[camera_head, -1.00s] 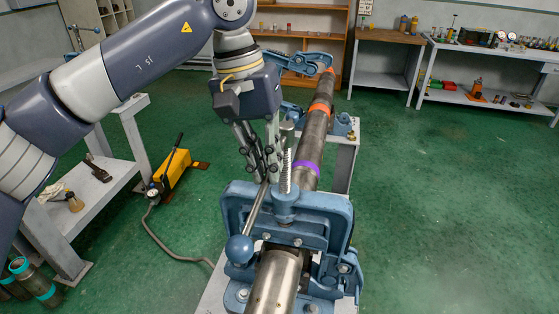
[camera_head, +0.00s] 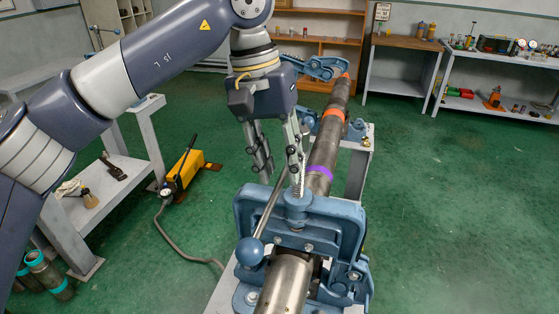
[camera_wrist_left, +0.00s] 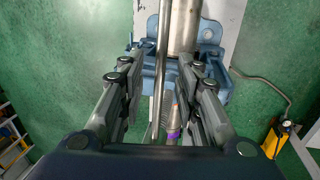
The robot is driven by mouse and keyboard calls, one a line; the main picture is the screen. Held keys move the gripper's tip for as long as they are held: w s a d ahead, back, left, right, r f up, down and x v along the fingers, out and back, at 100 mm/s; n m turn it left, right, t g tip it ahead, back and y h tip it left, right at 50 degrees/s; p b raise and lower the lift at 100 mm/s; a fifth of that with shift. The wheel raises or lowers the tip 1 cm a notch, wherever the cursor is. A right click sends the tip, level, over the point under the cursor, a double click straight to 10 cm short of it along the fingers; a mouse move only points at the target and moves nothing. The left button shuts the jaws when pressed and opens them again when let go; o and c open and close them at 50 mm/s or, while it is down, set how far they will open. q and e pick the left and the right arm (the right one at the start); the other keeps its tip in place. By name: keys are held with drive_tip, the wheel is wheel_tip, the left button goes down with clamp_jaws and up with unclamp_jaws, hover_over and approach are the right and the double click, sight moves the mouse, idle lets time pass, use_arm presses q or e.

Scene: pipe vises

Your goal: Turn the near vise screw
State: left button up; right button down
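The near vise (camera_head: 340,225) is a blue frame clamped over the grey pipe (camera_head: 325,150). Its upright screw (camera_head: 297,200) stands on top. A steel handle bar (camera_head: 268,208) slants through the screw head area to a blue ball knob (camera_head: 250,251) at its near end. My left gripper (camera_head: 281,182) is open above the vise, its fingers pointing down near the screw. In the left wrist view the open fingers (camera_wrist_left: 162,75) lie on either side of the bar (camera_wrist_left: 162,40), with gaps on both sides. The right finger hides part of the screw in the head view. My right gripper is not in view.
The pipe has a purple band (camera_head: 318,172) and runs back to a far blue vise (camera_head: 322,67). A yellow pump (camera_head: 184,170) with a hose stands on the floor at left, beside a grey bench (camera_head: 115,185). The green floor at right is clear.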

use_arm(q)
wheel_tip(320, 180, up, 12)
drive_tip(key=a, duration=0.2)
drive_tip(key=shift+w+a+f, duration=0.2)
drive_tip(key=shift+w+f, duration=0.05)
drive_tip(key=shift+w, duration=0.05)
